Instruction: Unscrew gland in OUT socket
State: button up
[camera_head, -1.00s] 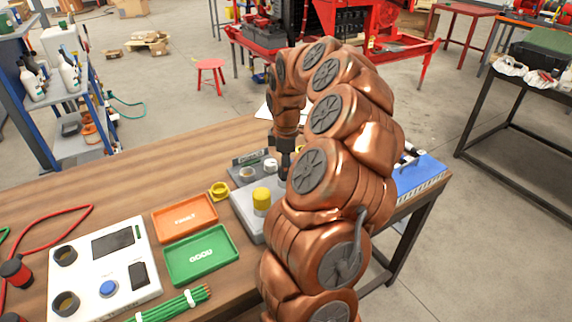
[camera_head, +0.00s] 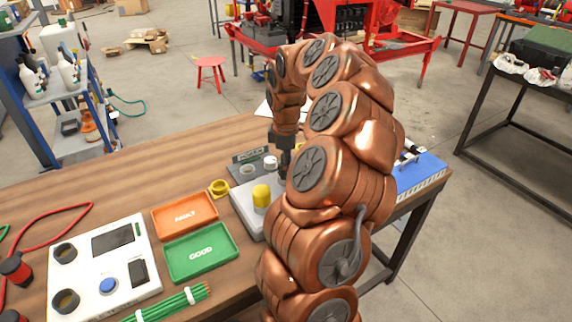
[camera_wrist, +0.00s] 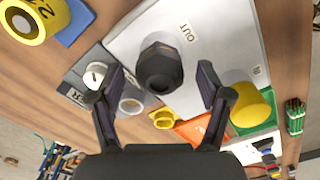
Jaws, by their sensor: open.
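The black hex gland (camera_wrist: 160,66) stands in the white-grey plate (camera_wrist: 215,50) beside the printed word OUT in the wrist view. My gripper (camera_wrist: 163,88) is open, with one finger on each side of the gland and a visible gap on both sides. In the head view my gripper (camera_head: 285,160) points down over the far part of the plate (camera_head: 246,211). The gland is hidden there behind my arm. A yellow cylindrical part (camera_head: 262,197) stands on the same plate, and it also shows in the wrist view (camera_wrist: 252,107).
A yellow ring (camera_head: 219,188), an orange FAULT tray (camera_head: 185,215) and a green GOOD tray (camera_head: 201,254) lie left of the plate. A dark holder with a white knob (camera_wrist: 95,75) is close to my left finger. A blue tray (camera_head: 420,174) lies right of my arm.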

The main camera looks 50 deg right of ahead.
jog(key=m+b, duration=0.3)
jog(key=shift+f, duration=0.25)
jog(key=shift+r+m+b, duration=0.2)
jog(key=shift+m+b, duration=0.3)
jog(key=shift+m, duration=0.2)
jog(key=shift+f+m+b, duration=0.15)
jog(key=shift+m+b, duration=0.65)
jog(key=shift+b, duration=0.2)
jog(key=shift+m+b, duration=0.9)
jog(key=shift+m, duration=0.5)
jog(key=shift+r, duration=0.2)
jog(key=shift+c, duration=0.4)
jog(key=c, duration=1.1)
jog(key=shift+r+n+p, duration=0.1)
jog(key=shift+n+p, duration=0.9)
jog(key=shift+n, duration=0.2)
jog(key=shift+n+p, duration=0.65)
jog(key=shift+n, duration=0.45)
